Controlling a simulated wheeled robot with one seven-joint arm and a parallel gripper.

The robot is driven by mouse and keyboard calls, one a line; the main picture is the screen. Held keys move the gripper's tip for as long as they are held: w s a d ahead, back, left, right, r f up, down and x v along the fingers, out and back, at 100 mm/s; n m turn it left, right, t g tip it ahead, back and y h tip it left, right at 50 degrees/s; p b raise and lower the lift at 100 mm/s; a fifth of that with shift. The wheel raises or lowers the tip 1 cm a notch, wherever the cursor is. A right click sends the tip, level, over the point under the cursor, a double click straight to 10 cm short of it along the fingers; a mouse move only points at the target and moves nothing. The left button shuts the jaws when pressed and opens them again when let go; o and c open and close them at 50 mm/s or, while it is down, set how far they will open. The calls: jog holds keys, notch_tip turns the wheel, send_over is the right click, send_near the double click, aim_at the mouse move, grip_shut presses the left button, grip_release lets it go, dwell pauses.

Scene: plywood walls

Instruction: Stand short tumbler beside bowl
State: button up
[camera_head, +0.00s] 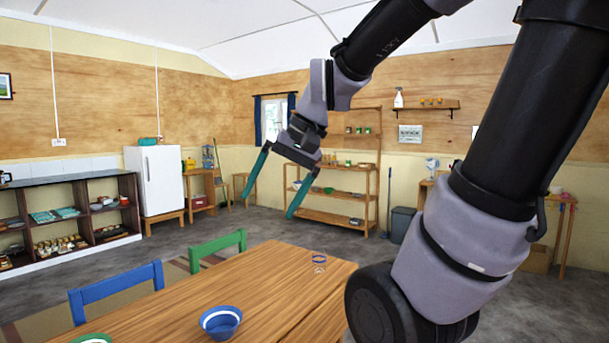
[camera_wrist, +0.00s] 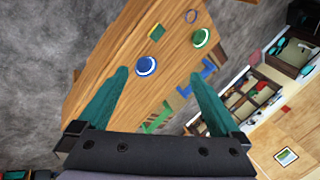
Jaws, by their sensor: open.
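A blue bowl (camera_head: 221,322) with a pale inside band sits on the wooden table near its front edge; in the wrist view a round blue thing with a white rim (camera_wrist: 147,66) looks like it. A small clear, blue-rimmed thing, apparently the short tumbler (camera_head: 319,260), stands at the table's far right end. I cannot make it out in the wrist view. My gripper (camera_head: 267,207) is open and empty, high in the air beyond the table's far end, apart from both. Its teal fingers also show spread in the wrist view (camera_wrist: 158,73).
The wooden table (camera_head: 255,285) is mostly bare. A green round item (camera_head: 92,339) is cut off at the bottom edge. A blue chair (camera_head: 118,285) and a green chair (camera_head: 217,247) line its left side. Shelves and a white fridge (camera_head: 159,180) stand along the walls.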

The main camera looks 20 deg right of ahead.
jog(key=s+d+r+t+h, duration=0.1)
jog(key=d+r+t+h, duration=0.1)
jog(key=d, duration=0.4)
jog(key=shift+s+r+t+h, duration=0.15)
jog(key=shift+r+t+h, duration=0.15)
jog(key=shift+r+t, duration=0.6)
